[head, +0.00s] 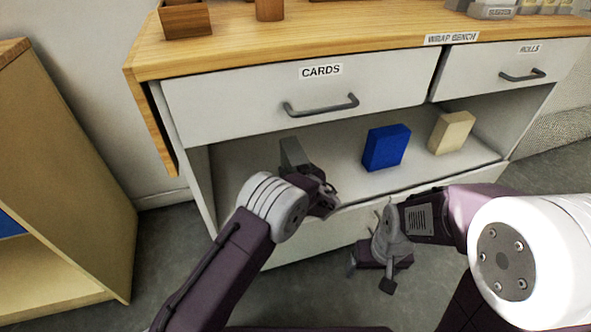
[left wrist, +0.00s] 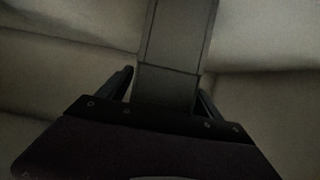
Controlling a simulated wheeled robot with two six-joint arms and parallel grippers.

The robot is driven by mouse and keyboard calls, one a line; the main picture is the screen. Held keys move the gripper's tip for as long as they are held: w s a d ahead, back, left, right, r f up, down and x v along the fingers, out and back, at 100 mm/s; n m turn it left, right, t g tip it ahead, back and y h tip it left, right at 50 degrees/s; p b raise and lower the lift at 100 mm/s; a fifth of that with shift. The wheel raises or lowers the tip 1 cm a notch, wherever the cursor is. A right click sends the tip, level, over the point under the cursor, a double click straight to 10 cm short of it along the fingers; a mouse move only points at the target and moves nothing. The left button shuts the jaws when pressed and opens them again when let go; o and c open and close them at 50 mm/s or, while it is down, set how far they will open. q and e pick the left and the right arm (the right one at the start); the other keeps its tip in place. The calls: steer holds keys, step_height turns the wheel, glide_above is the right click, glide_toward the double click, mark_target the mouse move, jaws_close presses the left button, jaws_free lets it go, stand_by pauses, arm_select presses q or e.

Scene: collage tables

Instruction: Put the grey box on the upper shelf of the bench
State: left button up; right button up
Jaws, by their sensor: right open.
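The grey box (head: 292,153) is upright at the left end of the bench's upper shelf (head: 240,170), under the CARDS drawer. My left gripper (head: 312,180) reaches into the shelf opening and hides the box's lower part. In the left wrist view the grey box (left wrist: 172,45) stands between the two fingers, which lie close against its sides; the gripper looks shut on it. Whether the box's base touches the shelf is hidden. My right gripper (head: 370,277) is open and empty, low in front of the bench.
A blue box (head: 386,148) and a beige box (head: 452,132) stand on the same shelf to the right. Drawer handles (head: 322,106) stick out above. A wooden cabinet (head: 60,170) stands at the left. Grey floor shows between it and the bench.

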arm_select(q)
steer(key=shift+r, duration=0.15)
steer(key=shift+s+d, duration=0.15)
steer(key=shift+s, duration=0.15)
steer(key=b+v, duration=0.1)
steer(key=v, duration=1)
steer(key=shift+s+b, duration=0.2)
steer(key=shift+b, duration=0.1)
steer(key=shift+r, duration=0.1)
steer(key=s+a+f+m+g+y, duration=0.1)
steer(key=s+a+f+g, duration=0.2)
steer(key=s+a+g, duration=0.5)
steer(key=s+a+f+g, duration=0.25)
steer(key=s+a, duration=0.35)
steer(key=a, duration=0.6)
steer(key=s+a+m+g+h, duration=0.1)
steer(key=s+h, duration=0.4)
steer(key=s, duration=0.5)
steer(key=shift+f+m, duration=0.4)
steer(key=shift+m, duration=0.3)
